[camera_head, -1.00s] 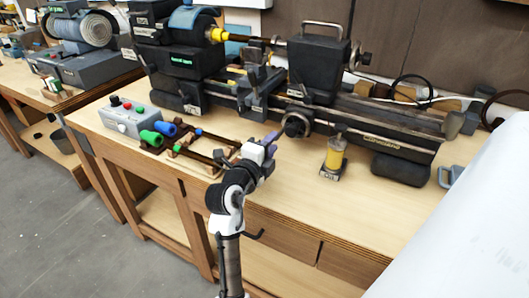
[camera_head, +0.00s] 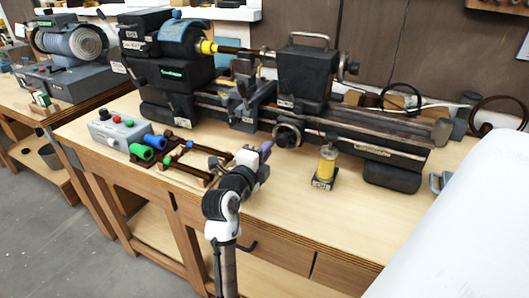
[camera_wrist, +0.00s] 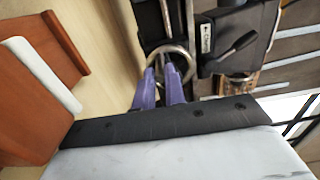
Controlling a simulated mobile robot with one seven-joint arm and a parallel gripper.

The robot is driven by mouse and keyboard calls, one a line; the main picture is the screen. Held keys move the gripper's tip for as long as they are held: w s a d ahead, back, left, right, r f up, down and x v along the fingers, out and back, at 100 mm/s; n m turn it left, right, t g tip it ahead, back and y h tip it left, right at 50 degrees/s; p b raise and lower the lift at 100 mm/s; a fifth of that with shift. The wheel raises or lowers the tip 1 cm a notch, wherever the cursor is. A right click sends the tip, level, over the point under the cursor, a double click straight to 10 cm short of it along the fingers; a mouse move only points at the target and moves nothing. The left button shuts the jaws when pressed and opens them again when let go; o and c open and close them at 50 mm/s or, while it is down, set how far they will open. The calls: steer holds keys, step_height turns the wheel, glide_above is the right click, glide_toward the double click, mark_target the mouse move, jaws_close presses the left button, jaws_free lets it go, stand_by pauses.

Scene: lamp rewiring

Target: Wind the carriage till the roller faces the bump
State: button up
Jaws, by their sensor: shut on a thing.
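The black lathe carriage (camera_head: 254,102) sits on the bed rails, with the grey handwheel (camera_head: 288,135) on its front. In the wrist view the wheel's metal ring (camera_wrist: 185,62) lies at the fingertips. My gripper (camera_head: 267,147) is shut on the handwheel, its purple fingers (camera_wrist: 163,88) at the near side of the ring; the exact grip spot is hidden. A shaft with a yellow collar (camera_head: 208,47) runs from the headstock (camera_head: 170,72) towards the black block with a handle (camera_head: 305,75). I cannot clearly make out the roller or the bump.
A yellow oiler (camera_head: 326,165) stands on the bench right of the wheel. A dark wooden rack (camera_head: 205,178) with green and blue pieces (camera_head: 142,151) and a grey button box (camera_head: 118,130) lie to the left. The bench front right of the oiler is clear.

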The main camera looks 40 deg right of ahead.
steer(key=shift+s+f+b, duration=0.3)
steer(key=shift+f+b, duration=0.35)
steer(key=shift+b, duration=0.05)
steer(key=shift+s+d+f+b, duration=0.25)
steer(key=shift+s+f+b, duration=0.15)
steer(key=shift+b, duration=0.15)
steer(key=shift+s+d+f+b, duration=0.25)
steer(key=shift+s+b, duration=0.15)
steer(key=shift+s, duration=0.1)
steer(key=shift+s+d, duration=0.35)
steer(key=shift+s, duration=0.4)
steer(key=shift+s+d+r, duration=0.15)
steer(key=shift+s+d, duration=0.1)
steer(key=shift+s, duration=0.2)
steer(key=o, duration=0.6)
steer(key=shift+r, duration=0.15)
steer(key=shift+w, duration=0.1)
